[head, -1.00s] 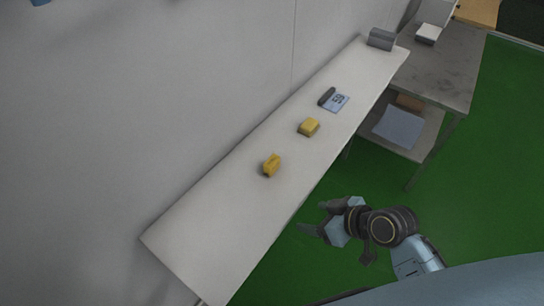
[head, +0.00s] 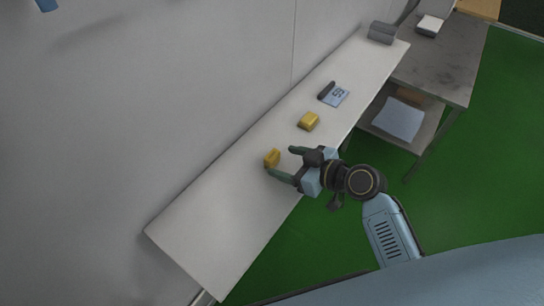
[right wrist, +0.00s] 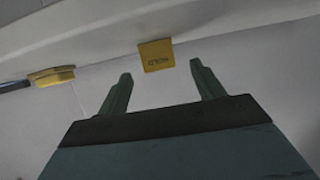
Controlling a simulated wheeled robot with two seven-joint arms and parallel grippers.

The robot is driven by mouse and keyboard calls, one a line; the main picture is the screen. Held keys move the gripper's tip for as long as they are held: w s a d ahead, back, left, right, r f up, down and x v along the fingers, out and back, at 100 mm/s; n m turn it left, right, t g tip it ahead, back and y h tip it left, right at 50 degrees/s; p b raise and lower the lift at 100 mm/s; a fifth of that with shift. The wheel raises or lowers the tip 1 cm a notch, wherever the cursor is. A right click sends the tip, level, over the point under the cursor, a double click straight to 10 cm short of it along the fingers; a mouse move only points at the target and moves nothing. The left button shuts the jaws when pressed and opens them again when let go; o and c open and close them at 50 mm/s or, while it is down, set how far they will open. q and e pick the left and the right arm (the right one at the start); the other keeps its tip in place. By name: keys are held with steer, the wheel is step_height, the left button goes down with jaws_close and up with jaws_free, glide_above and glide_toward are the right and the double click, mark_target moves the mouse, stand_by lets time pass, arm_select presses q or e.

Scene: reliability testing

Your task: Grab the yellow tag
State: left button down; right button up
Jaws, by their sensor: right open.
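A small yellow tag (head: 272,158) stands on the white shelf table (head: 208,218). In the right wrist view the tag (right wrist: 156,55) shows dark lettering that reads like "HOLD" upside down, and it sits just beyond the fingertips, between their lines. A second yellow block (head: 309,121) lies farther along the table; it also shows at the left of the right wrist view (right wrist: 52,76). My right gripper (head: 281,162) is open and empty, its fingers over the table's front edge and close to the nearer tag. Contact is not visible. My left gripper is not in view.
A blue-white card with a dark holder (head: 338,96) lies beyond the second yellow block. A grey box (head: 382,33) stands at the table's far end. A grey workbench (head: 440,70) adjoins at right. A wall (head: 150,90) runs behind the table.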

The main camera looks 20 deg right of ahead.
mark_target(276, 158)
steer(key=shift+p+x, duration=0.5)
steer(key=shift+x, duration=2.25)
steer(key=c, duration=1.1)
